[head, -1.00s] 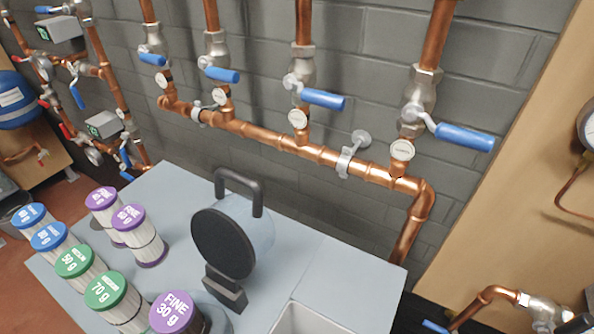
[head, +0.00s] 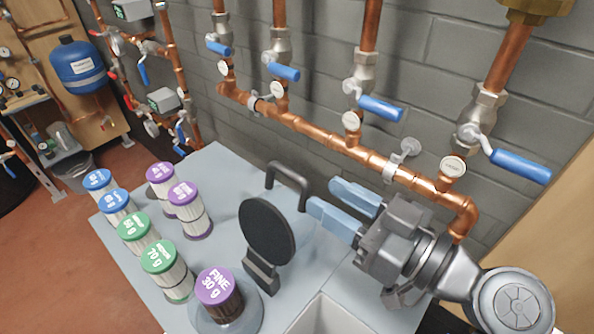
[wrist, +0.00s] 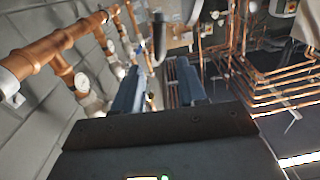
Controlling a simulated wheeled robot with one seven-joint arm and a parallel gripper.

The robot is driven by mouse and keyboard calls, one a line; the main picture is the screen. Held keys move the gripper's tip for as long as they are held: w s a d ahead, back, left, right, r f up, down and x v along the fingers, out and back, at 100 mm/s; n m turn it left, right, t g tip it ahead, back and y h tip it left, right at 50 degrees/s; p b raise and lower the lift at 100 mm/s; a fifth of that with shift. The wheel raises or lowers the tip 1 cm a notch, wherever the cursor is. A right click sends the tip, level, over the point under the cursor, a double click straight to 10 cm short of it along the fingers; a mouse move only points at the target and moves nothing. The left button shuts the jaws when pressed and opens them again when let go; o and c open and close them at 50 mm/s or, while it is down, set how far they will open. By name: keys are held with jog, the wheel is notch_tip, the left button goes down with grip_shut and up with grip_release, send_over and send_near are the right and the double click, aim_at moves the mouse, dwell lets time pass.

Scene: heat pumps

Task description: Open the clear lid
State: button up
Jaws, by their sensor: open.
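The clear lid stands tilted up on edge on the grey worktop, with a round black disc (head: 267,230) facing the front and a black U-shaped handle (head: 286,172) behind it. Its see-through wall is hard to make out. A black hinge block (head: 262,277) is at its foot. My gripper (head: 324,195) is open and empty, just right of the handle, its blue fingers pointing left towards it. In the wrist view the fingers (wrist: 160,72) are apart, and a dark curved bar, likely the handle (wrist: 160,38), shows beyond their tips. I cannot tell whether they touch.
A purple-topped 30 g canister (head: 217,290) stands in a clear round base in front of the lid. Several capped canisters (head: 160,255) stand at left. Copper pipes (head: 330,143) with blue valve levers (head: 381,107) run along the wall behind. A sink-like recess (head: 330,318) is at front.

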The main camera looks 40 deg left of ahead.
aim_at(309, 185)
jog(key=a, duration=0.2)
jog(key=a+p, duration=0.1)
jog(key=a, duration=0.4)
jog(key=shift+w+a+p, duration=0.25)
jog(key=shift+w+p, duration=0.05)
jog(key=shift+p, duration=0.1)
jog(key=shift+c, duration=0.2)
grip_shut()
jog(key=shift+d, duration=0.1)
